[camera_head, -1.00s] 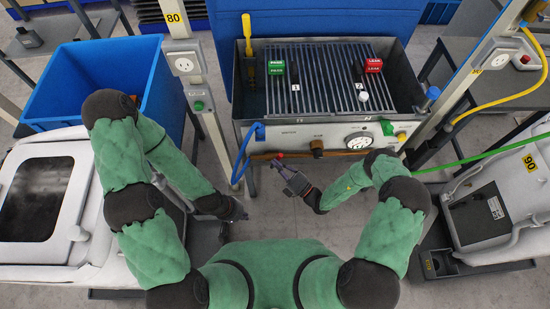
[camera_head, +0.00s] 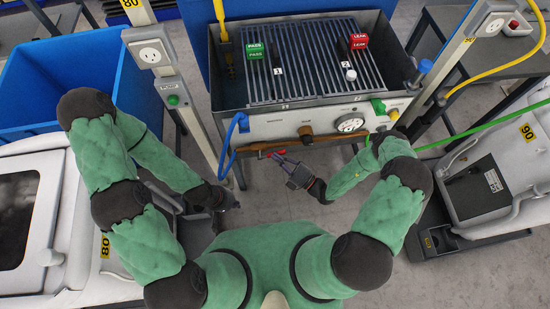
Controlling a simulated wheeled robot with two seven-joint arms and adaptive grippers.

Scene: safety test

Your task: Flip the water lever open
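A metal test tank (camera_head: 290,123) stands ahead of me, with valves on its front panel. No lever is labelled as water. A blue fitting with a blue hose (camera_head: 243,122) is at the panel's left, and a green valve handle (camera_head: 378,107) is at its right. My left gripper (camera_head: 232,203) hangs low, well short of the tank. The finger gaps of both are too small to judge.
A round gauge (camera_head: 350,123) is on the panel. Green PASS (camera_head: 256,51) and red LEAK (camera_head: 360,41) blocks sit on the grate. A blue bin (camera_head: 35,105) is at left. Uprights (camera_head: 190,110) flank the tank. A green hose (camera_head: 455,139) runs right. Floor between is clear.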

